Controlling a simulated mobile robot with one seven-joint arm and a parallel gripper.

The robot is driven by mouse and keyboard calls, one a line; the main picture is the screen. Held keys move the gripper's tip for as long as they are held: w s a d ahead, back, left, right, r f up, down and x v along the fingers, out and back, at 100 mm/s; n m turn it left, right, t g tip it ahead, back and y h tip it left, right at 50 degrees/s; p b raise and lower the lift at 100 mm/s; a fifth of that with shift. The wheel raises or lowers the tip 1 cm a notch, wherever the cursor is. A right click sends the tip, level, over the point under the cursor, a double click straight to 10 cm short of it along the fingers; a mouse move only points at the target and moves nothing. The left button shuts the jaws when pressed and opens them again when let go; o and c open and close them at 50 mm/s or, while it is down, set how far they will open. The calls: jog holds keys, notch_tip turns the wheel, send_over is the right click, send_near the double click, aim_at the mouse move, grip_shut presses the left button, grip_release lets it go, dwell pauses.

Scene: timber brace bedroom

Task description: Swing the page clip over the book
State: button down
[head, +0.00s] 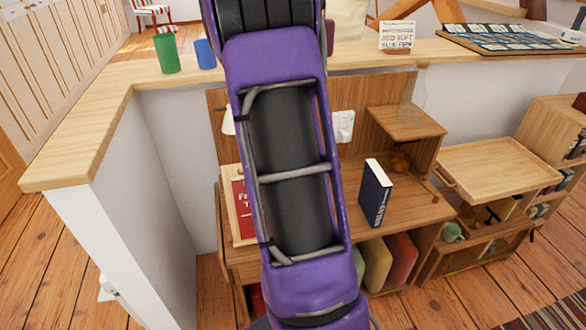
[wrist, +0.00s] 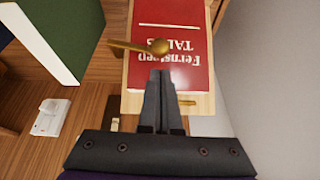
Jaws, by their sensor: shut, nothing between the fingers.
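A red book (wrist: 184,72) with pale lettering lies against a light wooden stand (wrist: 125,97) in the wrist view. It also shows in the head view (head: 238,205), partly hidden by my arm. A brass page clip (wrist: 130,45) with a ball at its right end reaches from beyond the book's left edge to over the cover. A second brass piece (wrist: 187,102) shows at the stand's lower edge, right of my fingers. My gripper (wrist: 162,73) is shut and empty, its tips just below the ball in the picture. I cannot tell whether they touch. The head view hides my gripper.
A white wall (wrist: 265,70) stands close at right. A white switch-like object (wrist: 50,117) is at lower left.

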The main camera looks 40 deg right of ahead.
jog(key=shift+s+d+f+b, duration=0.25)
jog(key=shift+d+b, duration=0.1)
jog(key=shift+b, duration=0.25)
jog(key=shift+s+d+b, duration=0.2)
jog(key=shift+d+b, duration=0.1)
jog(key=r+p, duration=0.1)
jog(key=w+r+p, duration=0.1)
jog(key=r, duration=0.1)
jog(key=a+r+p, duration=0.1)
jog(key=r, duration=0.1)
jog(key=shift+w+a+r+p, duration=0.1)
jog(key=shift+w+r+p, duration=0.1)
jog(key=shift+w+p, duration=0.15)
jog(key=a+p+v, duration=0.1)
jog(key=p+v, duration=0.1)
jog(key=v, duration=0.6)
jog(key=shift+a, duration=0.4)
jog(key=shift+w+f, duration=0.1)
